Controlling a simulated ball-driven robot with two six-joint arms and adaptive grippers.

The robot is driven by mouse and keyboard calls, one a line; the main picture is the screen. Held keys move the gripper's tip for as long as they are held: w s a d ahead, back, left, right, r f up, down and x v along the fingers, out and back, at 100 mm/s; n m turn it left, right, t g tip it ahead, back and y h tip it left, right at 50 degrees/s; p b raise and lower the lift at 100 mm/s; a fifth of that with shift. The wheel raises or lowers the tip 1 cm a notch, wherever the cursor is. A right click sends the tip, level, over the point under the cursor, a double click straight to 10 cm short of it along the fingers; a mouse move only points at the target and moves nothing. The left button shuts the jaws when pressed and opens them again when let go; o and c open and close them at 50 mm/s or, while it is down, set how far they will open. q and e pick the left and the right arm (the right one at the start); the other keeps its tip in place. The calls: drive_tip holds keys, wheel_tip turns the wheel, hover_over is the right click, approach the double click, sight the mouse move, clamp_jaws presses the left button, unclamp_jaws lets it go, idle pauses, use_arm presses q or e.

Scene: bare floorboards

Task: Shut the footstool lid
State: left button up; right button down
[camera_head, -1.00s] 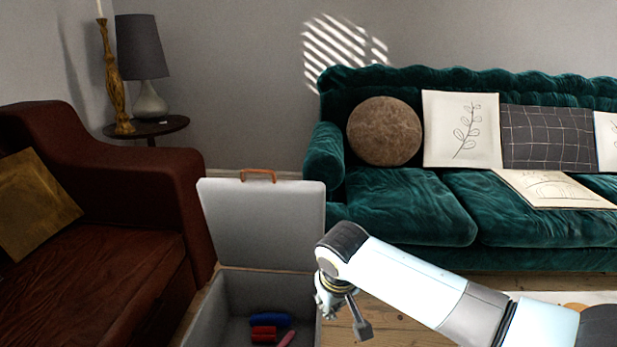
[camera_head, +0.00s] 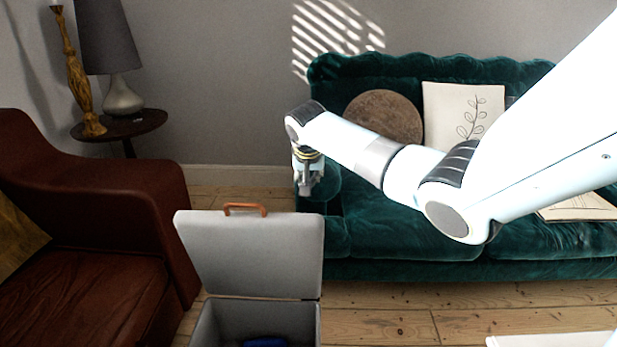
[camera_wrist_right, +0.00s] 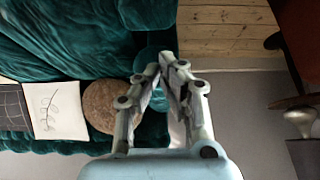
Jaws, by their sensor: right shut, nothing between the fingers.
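The footstool is a light grey box (camera_head: 213,325) at the bottom of the head view. Its lid (camera_head: 255,255) stands open, tilted up at the back, with an orange-brown handle (camera_head: 245,208) on its top edge. A blue item (camera_head: 266,342) lies inside the box. My right gripper (camera_head: 306,192) is above and behind the lid, to the right of the handle and apart from it. In the right wrist view my right gripper (camera_wrist_right: 165,68) has its fingertips together and holds nothing. The footstool does not show in that view. My left gripper is in neither view.
A dark red armchair (camera_head: 90,230) stands close on the left of the footstool. A green sofa (camera_head: 400,235) stands behind on the right. A side table (camera_head: 120,124) with a lamp is at the back left. Bare floorboards (camera_head: 400,305) lie right of the footstool.

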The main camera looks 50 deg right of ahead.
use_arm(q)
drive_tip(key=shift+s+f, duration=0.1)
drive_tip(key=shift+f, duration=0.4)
use_arm(e)
drive_tip(key=f, duration=0.1)
drive_tip(key=s+a+f, duration=0.1)
drive_tip(key=f, duration=0.1)
drive_tip(key=shift+s+a+f, duration=0.25)
drive_tip(key=shift+a+f, duration=0.1)
drive_tip(key=shift+a, duration=0.1)
